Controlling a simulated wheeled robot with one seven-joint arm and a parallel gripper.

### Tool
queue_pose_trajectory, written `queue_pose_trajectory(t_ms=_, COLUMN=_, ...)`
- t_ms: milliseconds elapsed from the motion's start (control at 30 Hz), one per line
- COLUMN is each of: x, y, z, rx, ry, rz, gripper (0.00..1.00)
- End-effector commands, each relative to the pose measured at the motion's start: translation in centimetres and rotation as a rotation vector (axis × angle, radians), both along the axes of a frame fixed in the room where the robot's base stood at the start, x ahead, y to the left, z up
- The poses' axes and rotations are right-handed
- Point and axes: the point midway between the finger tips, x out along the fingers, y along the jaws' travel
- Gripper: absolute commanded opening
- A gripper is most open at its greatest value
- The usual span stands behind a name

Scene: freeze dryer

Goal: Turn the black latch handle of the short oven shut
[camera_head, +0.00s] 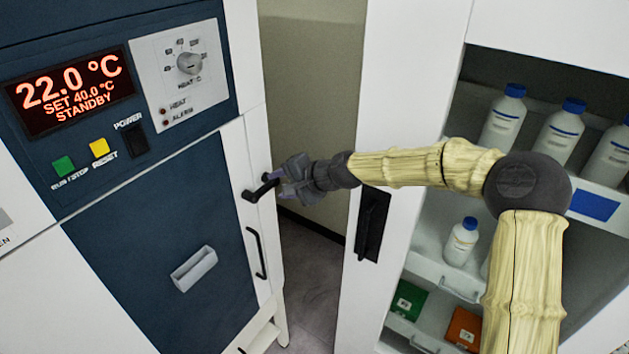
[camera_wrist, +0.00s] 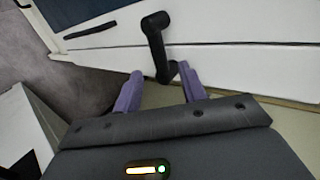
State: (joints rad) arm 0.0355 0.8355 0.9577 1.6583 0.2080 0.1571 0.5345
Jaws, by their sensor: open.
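The short oven (camera_head: 150,250) is on the left, with a blue door and a white frame. Its black latch handle (camera_head: 262,188) sits on the white strip at the door's right edge. My gripper (camera_head: 280,183) is at the handle's right end. In the wrist view the latch handle (camera_wrist: 155,45) is a black crank, and its free end lies between the two purple fingers of my gripper (camera_wrist: 157,88). The fingers are open, one on each side of the handle end. I cannot tell whether either finger touches it.
A black bar handle (camera_head: 256,252) is below the latch. A control panel with a lit display (camera_head: 70,92) is above the door. On the right, an open white cabinet (camera_head: 385,230) holds white bottles with blue caps (camera_head: 505,118). A floor gap (camera_head: 310,260) lies between them.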

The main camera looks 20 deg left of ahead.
Motion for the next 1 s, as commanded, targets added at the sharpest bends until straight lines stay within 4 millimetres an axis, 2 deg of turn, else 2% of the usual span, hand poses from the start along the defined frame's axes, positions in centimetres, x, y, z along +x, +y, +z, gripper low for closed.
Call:
queue_pose_trajectory(t_ms=200, x=-0.8, y=-3.3, z=1.9, rx=-0.002, ry=-0.002, rz=-0.002, gripper=0.41)
queue_pose_trajectory(t_ms=600, x=-2.1, y=-8.3, z=5.4, rx=-0.002, ry=-0.001, rz=-0.002, gripper=0.41)
queue_pose_trajectory(t_ms=800, x=-2.5, y=-9.8, z=6.6, rx=-0.001, ry=0.000, rz=-0.001, gripper=0.41)
queue_pose_trajectory(t_ms=1000, x=-2.7, y=-10.2, z=6.9, rx=-0.002, ry=0.002, rz=0.002, gripper=0.41)
